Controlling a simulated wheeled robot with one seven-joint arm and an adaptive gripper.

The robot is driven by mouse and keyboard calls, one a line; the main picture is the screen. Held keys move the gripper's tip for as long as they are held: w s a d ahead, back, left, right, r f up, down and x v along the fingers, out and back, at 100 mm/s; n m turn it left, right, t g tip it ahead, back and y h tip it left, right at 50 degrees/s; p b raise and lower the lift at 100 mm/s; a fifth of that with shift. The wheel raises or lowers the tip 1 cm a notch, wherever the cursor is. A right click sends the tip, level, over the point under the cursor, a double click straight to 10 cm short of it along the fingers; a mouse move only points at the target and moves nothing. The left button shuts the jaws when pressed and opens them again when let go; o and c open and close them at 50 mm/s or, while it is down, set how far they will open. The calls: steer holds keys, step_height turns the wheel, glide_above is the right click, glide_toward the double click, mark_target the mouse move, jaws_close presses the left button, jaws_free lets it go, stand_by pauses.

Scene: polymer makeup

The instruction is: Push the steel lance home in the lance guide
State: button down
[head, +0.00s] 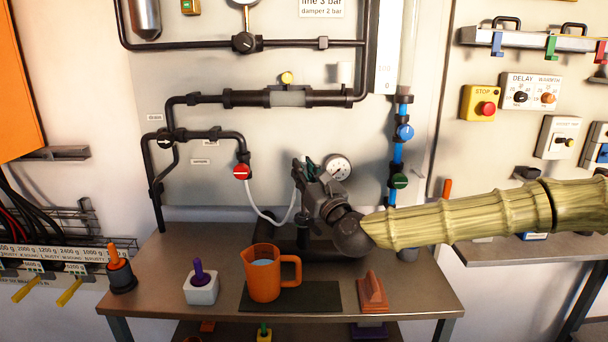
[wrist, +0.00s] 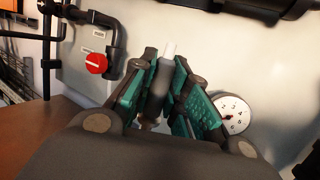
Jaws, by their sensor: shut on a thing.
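My gripper (head: 306,168) is at the middle of the bench, in front of the panel, with the forearm coming from the right. In the wrist view its teal-padded fingers (wrist: 164,72) are shut around a dark grey cylinder with a pale end, which I take to be the steel lance (wrist: 158,92). Its lower part is hidden behind the gripper. In the head view the fingers hide the lance. A dark upright fitting on a black base (head: 280,241) stands under my gripper; it may be the lance guide. I cannot tell how deep the lance sits.
A white hose (head: 262,217) loops from the red-knobbed valve (head: 241,172) towards my gripper. A pressure gauge (head: 338,167) is close on the right. An orange jug (head: 263,274) stands on a dark mat in front. A rust-coloured block (head: 372,291) lies at front right.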

mark_target(304, 162)
steer(key=shift+r+p, duration=0.65)
steer(key=shift+r, duration=1.7)
steer(key=shift+b, duration=1.05)
stand_by(1.3)
